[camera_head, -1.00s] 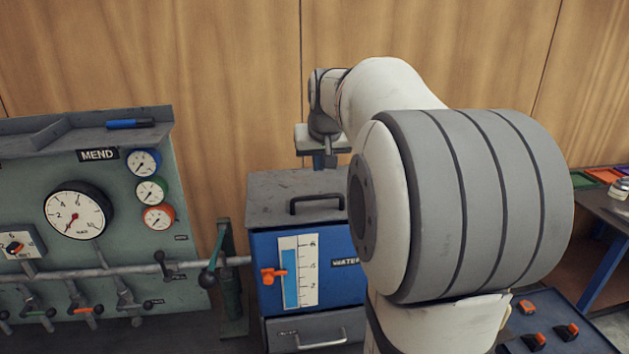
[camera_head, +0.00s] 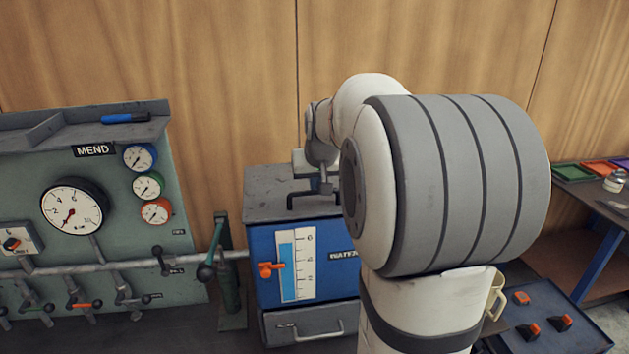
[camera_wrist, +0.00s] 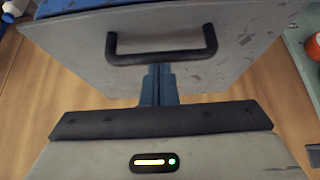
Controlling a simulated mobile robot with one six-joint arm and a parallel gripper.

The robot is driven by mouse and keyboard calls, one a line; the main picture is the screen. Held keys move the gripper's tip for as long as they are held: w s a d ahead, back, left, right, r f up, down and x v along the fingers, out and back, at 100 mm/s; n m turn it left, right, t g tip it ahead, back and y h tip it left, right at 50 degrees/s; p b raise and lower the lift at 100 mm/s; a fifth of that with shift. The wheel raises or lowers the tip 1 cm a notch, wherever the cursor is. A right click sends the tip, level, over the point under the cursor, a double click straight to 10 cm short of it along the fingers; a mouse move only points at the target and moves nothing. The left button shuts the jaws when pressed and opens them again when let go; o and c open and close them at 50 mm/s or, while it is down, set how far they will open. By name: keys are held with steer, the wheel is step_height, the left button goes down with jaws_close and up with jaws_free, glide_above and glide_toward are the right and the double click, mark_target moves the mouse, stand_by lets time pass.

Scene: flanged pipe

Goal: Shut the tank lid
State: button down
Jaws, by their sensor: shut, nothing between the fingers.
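The tank (camera_head: 345,240) is a blue box with a water level gauge on its front. Its grey lid (camera_head: 262,190) lies level on top, with no gap visible at the front edge; its right part is hidden behind my arm. The lid's black handle (camera_head: 312,197) is partly covered in the head view but shows whole in the wrist view (camera_wrist: 162,57). My gripper (camera_head: 325,187) is shut and empty, over the lid beside the handle. In the wrist view its blue fingertips (camera_wrist: 158,68) overlap the lid close to the handle; I cannot tell whether they touch.
A green gauge panel (camera_head: 105,180) with pipes and levers stands left of the tank. A green post with a lever (camera_head: 225,265) is close to the tank's left side. A drawer (camera_head: 310,325) is below. A switch box (camera_head: 540,315) and a table with trays (camera_head: 600,190) are at right.

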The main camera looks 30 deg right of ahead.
steer(key=shift+s+a+f+b, duration=0.1)
steer(key=shift+s+f+b, duration=0.1)
steer(key=shift+f+b, duration=0.6)
steer(key=shift+s, duration=0.15)
steer(key=shift+p, duration=0.3)
steer(key=shift+r, duration=0.4)
steer(key=w+r+v, duration=0.1)
steer(key=w+v, duration=0.1)
steer(key=v, duration=1)
steer(key=s+a+f+n+g+y, duration=0.1)
steer(key=s+a+f, duration=0.6)
steer(key=s+f, duration=0.2)
steer(key=s+a+f+n+g, duration=0.1)
steer(key=s+a+f+n, duration=0.1)
steer(key=s+a+f, duration=0.5)
steer(key=s+f, duration=0.2)
steer(key=s, duration=0.2)
steer(key=shift+s+a+g+y+p, duration=0.15)
steer(key=shift+s+g+y+p, duration=0.15)
steer(key=shift+y+p, duration=0.1)
